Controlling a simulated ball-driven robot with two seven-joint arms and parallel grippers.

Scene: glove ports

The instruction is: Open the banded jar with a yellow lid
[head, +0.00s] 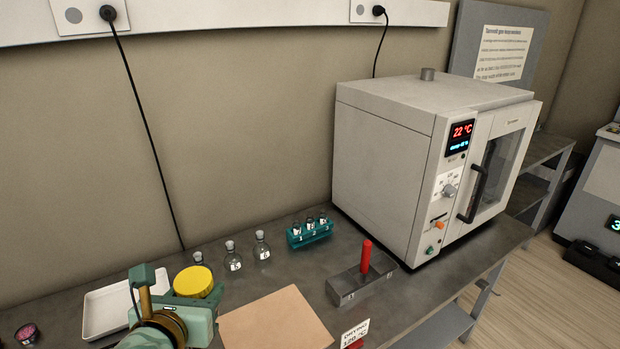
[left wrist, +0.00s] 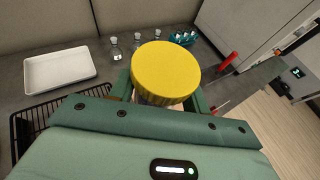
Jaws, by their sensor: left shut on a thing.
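The jar's round yellow lid (head: 193,281) shows at the lower left in the head view, on top of the jar. It fills the middle of the left wrist view (left wrist: 165,72). Only a pale strip of the jar body (left wrist: 152,98) shows under the lid, so its bands are hidden. My left gripper (head: 196,303) is shut on the jar, with one green finger on each side just below the lid. I cannot tell whether the jar touches the bench. My right gripper is not in view.
A white tray (head: 106,308) lies left of the jar. Small bottles (head: 262,246) and a teal vial rack (head: 310,233) stand behind.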

